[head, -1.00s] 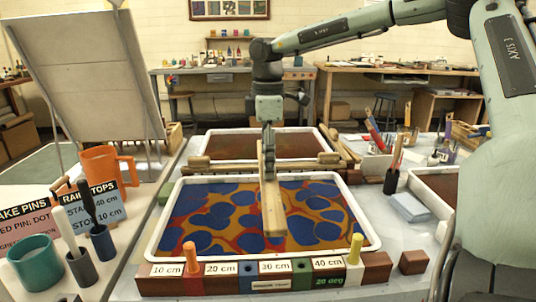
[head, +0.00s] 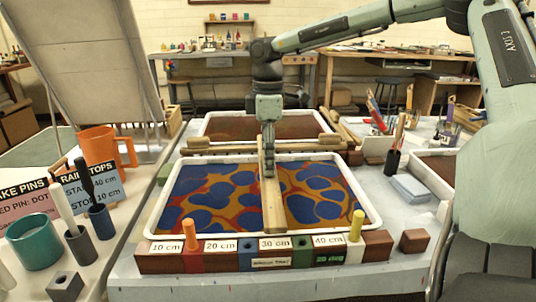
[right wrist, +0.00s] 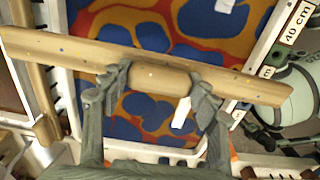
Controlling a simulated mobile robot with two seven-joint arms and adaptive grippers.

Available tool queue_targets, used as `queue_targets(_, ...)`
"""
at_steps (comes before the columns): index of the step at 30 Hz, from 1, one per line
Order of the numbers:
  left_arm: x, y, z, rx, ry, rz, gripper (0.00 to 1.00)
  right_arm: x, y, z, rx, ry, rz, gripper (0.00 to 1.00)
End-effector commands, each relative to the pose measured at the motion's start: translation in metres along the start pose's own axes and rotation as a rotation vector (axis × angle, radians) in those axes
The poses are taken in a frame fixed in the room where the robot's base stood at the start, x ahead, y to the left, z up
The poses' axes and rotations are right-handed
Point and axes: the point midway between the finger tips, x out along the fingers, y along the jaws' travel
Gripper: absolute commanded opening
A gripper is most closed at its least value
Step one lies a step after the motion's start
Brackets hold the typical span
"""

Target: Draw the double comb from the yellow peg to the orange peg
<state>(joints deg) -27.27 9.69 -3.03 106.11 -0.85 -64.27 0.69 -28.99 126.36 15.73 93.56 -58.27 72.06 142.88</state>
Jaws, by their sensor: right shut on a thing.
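The double comb (head: 273,215) is a long pale wooden bar lying front to back across the middle of the near tray (head: 365,195). My right gripper (head: 267,142) is shut on it from above; in the right wrist view (right wrist: 158,80) the fingers clasp its rounded grip, and the bar (right wrist: 60,46) reaches out both sides. Its teeth are hidden, so I cannot tell their depth. The orange peg (head: 190,235) stands upright on the front rail (head: 155,263), left of the comb. The yellow peg (head: 356,226) stands upright on the right, near the 40 cm label. My left gripper is out of view.
The tray holds blue cells with red and orange veins. A second tray (head: 215,125) lies behind, with wooden bars between. A dark red block (head: 414,241) and pale blue pad (head: 409,188) stand right. Cups, signs and an orange mug (head: 98,146) stand left.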

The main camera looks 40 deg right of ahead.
Motion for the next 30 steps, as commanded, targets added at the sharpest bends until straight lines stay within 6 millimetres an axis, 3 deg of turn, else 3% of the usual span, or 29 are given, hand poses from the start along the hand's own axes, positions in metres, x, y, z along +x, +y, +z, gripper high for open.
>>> queue_targets(13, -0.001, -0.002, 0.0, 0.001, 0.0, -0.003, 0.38, 0.0, 0.0, 0.002, 0.0, 0.0, 0.001, 0.37)
queue_targets(30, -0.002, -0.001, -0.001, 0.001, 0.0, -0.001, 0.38, -0.001, 0.0, 0.035, 0.001, 0.002, 0.001, 0.37)
